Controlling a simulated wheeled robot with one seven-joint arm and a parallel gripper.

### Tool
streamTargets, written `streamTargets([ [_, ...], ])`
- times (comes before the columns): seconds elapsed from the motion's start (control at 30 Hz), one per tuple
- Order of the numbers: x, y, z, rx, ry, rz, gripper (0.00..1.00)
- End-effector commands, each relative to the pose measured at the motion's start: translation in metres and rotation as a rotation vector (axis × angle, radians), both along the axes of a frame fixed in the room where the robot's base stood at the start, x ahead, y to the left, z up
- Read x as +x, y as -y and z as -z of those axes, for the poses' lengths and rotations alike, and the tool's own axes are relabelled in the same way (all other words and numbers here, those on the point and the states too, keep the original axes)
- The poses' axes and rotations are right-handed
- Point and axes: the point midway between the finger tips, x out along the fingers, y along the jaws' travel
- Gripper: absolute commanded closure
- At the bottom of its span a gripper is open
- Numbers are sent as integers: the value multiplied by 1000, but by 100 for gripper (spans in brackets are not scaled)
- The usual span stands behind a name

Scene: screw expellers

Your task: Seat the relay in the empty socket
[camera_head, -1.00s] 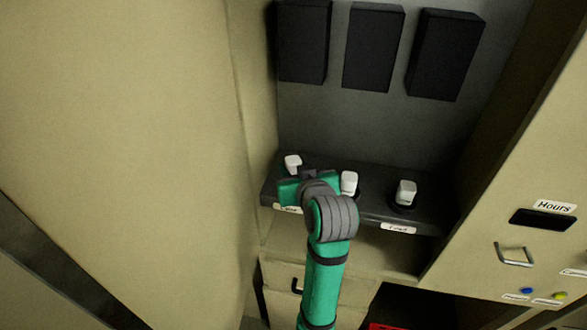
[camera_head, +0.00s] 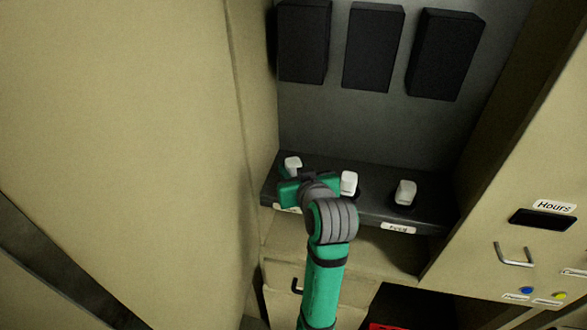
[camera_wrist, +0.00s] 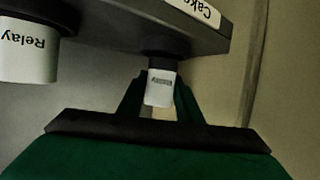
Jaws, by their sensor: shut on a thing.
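Three white relays stand along the dark ledge (camera_head: 372,207) in the head view: left (camera_head: 292,163), middle (camera_head: 348,183) and right (camera_head: 405,192). My gripper (camera_head: 290,170) is at the left relay, with green finger parts beside it. In the wrist view my gripper (camera_wrist: 162,95) is shut on a white relay (camera_wrist: 161,90), one finger on each side. The held relay meets a dark round part on the ledge; whether it is fully seated I cannot tell. Another white relay, marked "Relay" (camera_wrist: 28,55), is at the left of that view. My arm hides part of the ledge.
Three black boxes (camera_head: 372,48) hang on the grey back wall above the ledge. A tall beige panel (camera_head: 245,120) stands close on the left. On the right is a panel with an "Hours" display (camera_head: 543,218) and a handle (camera_head: 514,256). A "Feed" label (camera_head: 398,228) marks the ledge front.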

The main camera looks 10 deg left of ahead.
Motion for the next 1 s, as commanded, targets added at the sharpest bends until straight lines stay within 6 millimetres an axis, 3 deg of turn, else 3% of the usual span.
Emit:
streamTargets([
  [1.0, 0, 0, -14, 0, 0, 0, 92],
])
